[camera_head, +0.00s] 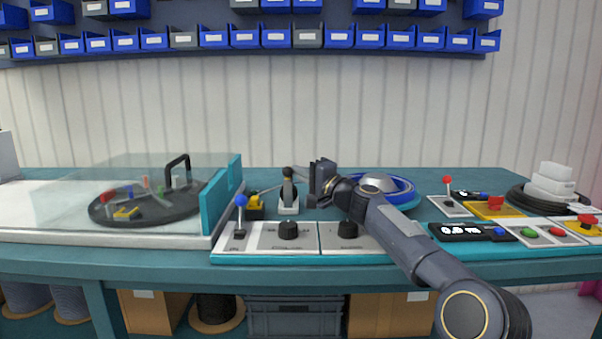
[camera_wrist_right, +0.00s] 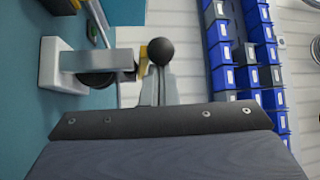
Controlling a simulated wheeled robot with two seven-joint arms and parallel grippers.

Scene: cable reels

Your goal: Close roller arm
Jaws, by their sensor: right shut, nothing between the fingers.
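The roller arm (camera_head: 289,190) stands on a small white base on the bench, left of my right gripper. It has a grey upright part and a black ball knob at the top. In the right wrist view the black knob (camera_wrist_right: 161,52) shows just beyond my fingertips, with the white base (camera_wrist_right: 62,68) to its left. My right gripper (camera_head: 313,180) is shut and empty, pointing left towards the roller arm. I cannot tell whether the fingertips touch the knob. My left gripper is not in view.
A blue reel (camera_head: 398,190) lies behind my right forearm. A control panel with black knobs (camera_head: 288,230) and a blue-topped lever (camera_head: 241,202) lines the front edge. A clear-covered turntable (camera_head: 150,205) stands left. Switches and a display (camera_head: 470,232) are at right.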

